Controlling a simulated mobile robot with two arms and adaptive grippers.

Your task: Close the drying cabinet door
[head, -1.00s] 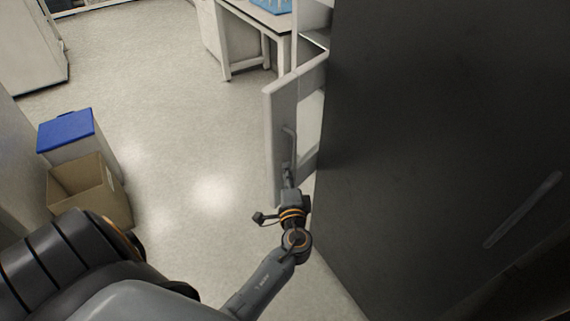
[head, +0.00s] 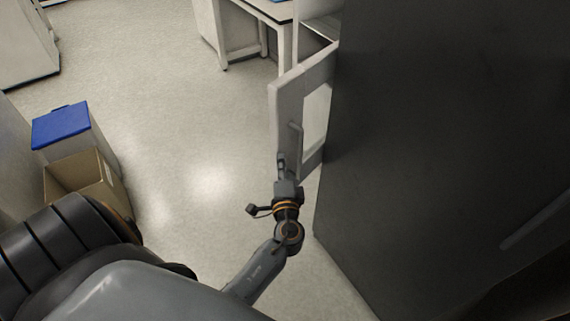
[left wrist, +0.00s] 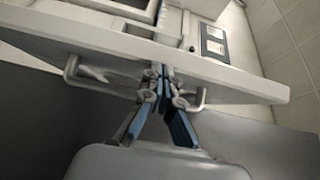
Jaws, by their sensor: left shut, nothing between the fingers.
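The drying cabinet door (head: 287,107) is a pale panel with a window and a grey bar handle (head: 296,143). It stands open beside the tall dark cabinet side (head: 430,130). My left gripper (head: 281,160) is shut and empty at the lower part of the door, by the handle's lower end. In the left wrist view the shut fingertips (left wrist: 160,72) are up against or very close to the door (left wrist: 245,84), between the two ends of the handle (left wrist: 92,78). I cannot tell whether they touch. My right gripper is not in view.
A bin with a blue lid (head: 61,126) and an open cardboard box (head: 85,188) stand on the floor at left. A white bench (head: 240,35) stands at the back. The pale floor (head: 180,110) between them is clear.

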